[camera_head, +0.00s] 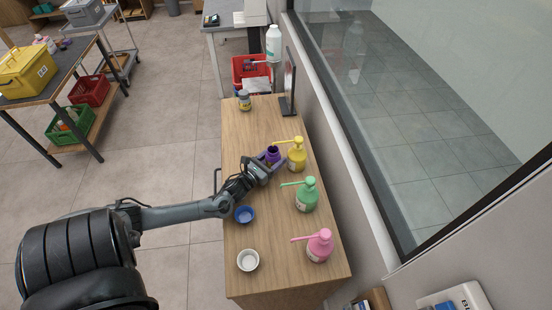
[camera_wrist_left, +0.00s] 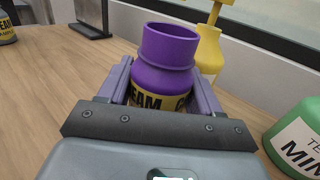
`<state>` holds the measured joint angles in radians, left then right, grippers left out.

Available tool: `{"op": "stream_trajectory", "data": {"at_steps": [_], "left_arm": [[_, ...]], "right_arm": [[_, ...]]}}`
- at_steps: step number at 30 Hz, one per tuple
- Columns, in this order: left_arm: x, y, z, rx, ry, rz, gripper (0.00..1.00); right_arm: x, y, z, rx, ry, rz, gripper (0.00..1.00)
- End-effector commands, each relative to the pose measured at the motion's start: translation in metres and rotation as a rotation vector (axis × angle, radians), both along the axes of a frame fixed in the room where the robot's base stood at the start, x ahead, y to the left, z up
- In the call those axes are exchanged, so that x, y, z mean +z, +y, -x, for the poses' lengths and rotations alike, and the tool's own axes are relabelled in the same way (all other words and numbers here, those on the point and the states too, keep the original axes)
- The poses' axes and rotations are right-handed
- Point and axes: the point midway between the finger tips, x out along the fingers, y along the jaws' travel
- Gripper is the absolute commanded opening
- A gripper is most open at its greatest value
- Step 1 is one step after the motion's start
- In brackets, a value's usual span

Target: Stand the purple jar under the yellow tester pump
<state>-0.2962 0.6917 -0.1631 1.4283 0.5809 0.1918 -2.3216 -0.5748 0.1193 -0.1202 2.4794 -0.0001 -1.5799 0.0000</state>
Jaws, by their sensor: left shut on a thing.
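The purple jar (camera_head: 272,154) stands upright and open-topped on the wooden counter (camera_head: 246,128), close to the yellow tester pump (camera_head: 297,156). My left gripper (camera_head: 268,162) is shut on the jar; in the left wrist view the jar (camera_wrist_left: 166,62) sits between the two fingers, its yellow label partly hidden. The yellow pump's bottle (camera_wrist_left: 209,50) shows just behind the jar there. In the head view the pump's spout reaches left over the jar's mouth or very near it; I cannot tell exactly. My right gripper is not in view.
A green pump (camera_head: 306,194) and a pink pump (camera_head: 319,245) stand nearer on the counter. A grey jar (camera_head: 244,100) and a dark upright panel (camera_head: 289,85) stand beyond.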

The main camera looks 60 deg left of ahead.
Motion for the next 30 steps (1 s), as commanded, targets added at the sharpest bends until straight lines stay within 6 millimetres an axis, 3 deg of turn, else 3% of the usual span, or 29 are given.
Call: {"op": "stream_trajectory", "data": {"at_steps": [13,14,18,30], "left_arm": [[-0.0062,-0.0004,-0.0004,-0.001,-0.003,0.000,0.24],[-0.0065,-0.0005,-0.0003,-0.002,-0.002,0.000,0.65],[-0.0056,-0.0006,-0.0002,-0.001,-0.003,0.000,0.87],[-0.0009,-0.0002,-0.0001,-0.001,-0.003,0.000,0.89]], "right_arm": [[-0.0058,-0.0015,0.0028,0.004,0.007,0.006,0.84],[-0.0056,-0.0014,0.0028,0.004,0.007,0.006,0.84],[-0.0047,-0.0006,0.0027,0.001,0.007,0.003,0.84],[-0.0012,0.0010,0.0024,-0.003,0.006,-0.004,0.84]]}}
